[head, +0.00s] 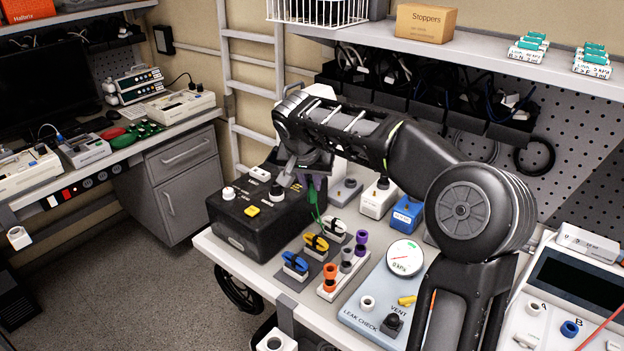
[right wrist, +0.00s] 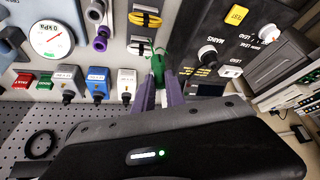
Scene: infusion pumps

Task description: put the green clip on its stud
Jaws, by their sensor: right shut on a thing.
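The green clip (head: 315,207) is between the fingers of my right gripper (head: 313,187), beside the right edge of the black box (head: 235,232). In the right wrist view the green clip (right wrist: 158,66) sticks out beyond the purple fingertips (right wrist: 157,82), which are shut on it. The gripper and arm hide part of the clip and the bench behind. I cannot tell which fitting is the clip's stud, or whether the clip touches anything. My left gripper is not in view.
Blue, yellow and white coils (head: 317,242) sit on pads in front of the clip. A white strip (head: 327,289) carries orange, grey and purple fittings. A gauge panel (head: 375,299) stands to the right. White and blue boxes (head: 406,214) stand behind.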

